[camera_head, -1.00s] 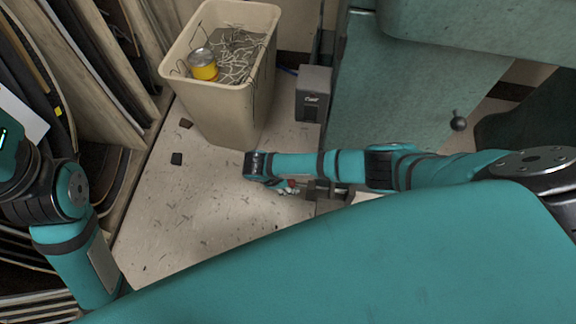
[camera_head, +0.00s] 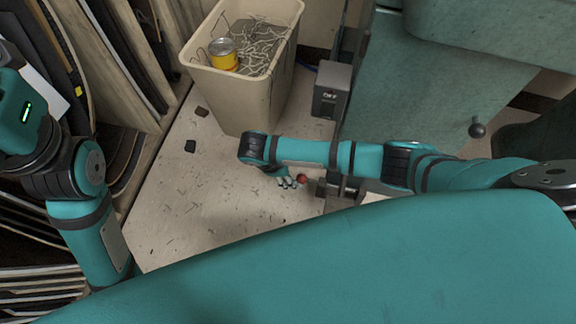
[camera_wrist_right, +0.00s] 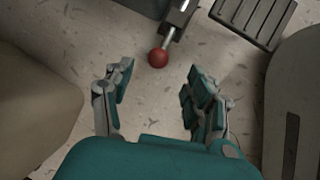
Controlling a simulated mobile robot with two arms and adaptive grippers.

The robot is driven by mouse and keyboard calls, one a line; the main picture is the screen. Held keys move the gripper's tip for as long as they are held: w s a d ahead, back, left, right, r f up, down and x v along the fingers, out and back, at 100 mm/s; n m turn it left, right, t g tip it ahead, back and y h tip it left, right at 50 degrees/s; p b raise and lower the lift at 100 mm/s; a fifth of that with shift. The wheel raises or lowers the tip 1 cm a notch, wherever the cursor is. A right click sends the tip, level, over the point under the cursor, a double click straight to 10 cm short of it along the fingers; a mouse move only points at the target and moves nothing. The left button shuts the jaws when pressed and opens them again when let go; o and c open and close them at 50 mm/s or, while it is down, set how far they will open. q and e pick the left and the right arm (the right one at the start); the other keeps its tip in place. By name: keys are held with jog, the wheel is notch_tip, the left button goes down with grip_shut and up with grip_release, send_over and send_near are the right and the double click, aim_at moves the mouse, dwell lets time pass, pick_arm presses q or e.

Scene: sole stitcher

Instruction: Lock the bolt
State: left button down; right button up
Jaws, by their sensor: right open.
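The bolt shows as a metal rod with a red ball knob (camera_wrist_right: 158,57) at its end, low over the floor in the right wrist view. Its rod runs up and right into a metal bracket (camera_wrist_right: 180,14). In the head view the right gripper (camera_head: 288,182) is partly hidden under my right arm. My left arm is at the left edge, its fingers out of view.
A beige bin (camera_head: 245,95) with scraps and a yellow can (camera_head: 223,54) stands behind my right arm. A grey switch box (camera_head: 331,90) is on the teal machine (camera_head: 410,90). Boards (camera_head: 90,50) line the left side. A dark pedal (camera_wrist_right: 252,16) lies right of the bolt. Floor (camera_head: 195,215) at left is mostly clear.

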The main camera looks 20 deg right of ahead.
jog(key=v, duration=0.3)
jog(key=shift+a+r, duration=0.1)
jog(key=shift+r, duration=0.2)
